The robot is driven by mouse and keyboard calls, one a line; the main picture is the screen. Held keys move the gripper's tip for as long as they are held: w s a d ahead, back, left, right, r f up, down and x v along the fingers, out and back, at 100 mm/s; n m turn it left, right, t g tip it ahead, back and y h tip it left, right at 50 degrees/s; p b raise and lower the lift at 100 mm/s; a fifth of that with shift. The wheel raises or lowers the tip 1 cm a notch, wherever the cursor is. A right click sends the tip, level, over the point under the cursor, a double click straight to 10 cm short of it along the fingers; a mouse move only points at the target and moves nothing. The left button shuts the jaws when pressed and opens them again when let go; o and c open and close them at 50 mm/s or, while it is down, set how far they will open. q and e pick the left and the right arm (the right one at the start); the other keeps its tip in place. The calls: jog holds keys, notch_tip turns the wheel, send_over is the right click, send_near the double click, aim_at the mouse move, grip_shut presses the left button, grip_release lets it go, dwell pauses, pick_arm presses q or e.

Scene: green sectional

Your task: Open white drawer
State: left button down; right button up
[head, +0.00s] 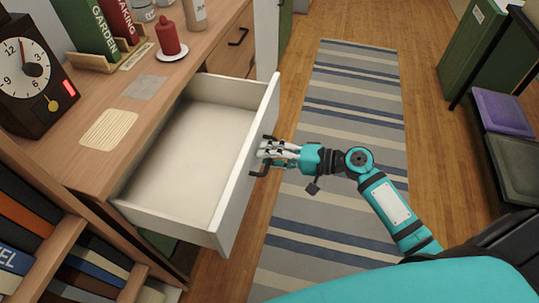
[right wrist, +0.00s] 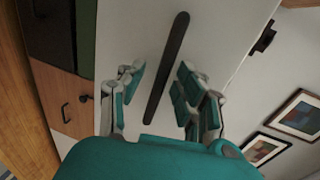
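The white drawer (head: 247,160) stands pulled far out of the wooden desk (head: 92,165), and its inside is empty. Its dark bar handle (right wrist: 174,48) crosses the white front in the right wrist view. My right gripper (head: 268,152) is at the outer face of the drawer front, around the handle. In the right wrist view the fingers of my right gripper (right wrist: 160,80) are spread on both sides of the handle, with gaps showing between them and the bar. My left gripper is not in view.
A clock (head: 27,70), a red candle (head: 167,36) and books (head: 90,26) stand on the desk. A striped rug (head: 345,90) covers the floor before the drawer. A dark bench with cushions (head: 505,112) stands at the right. More books (head: 30,215) fill shelves at lower left.

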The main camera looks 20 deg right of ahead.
jog(key=v, duration=1.2)
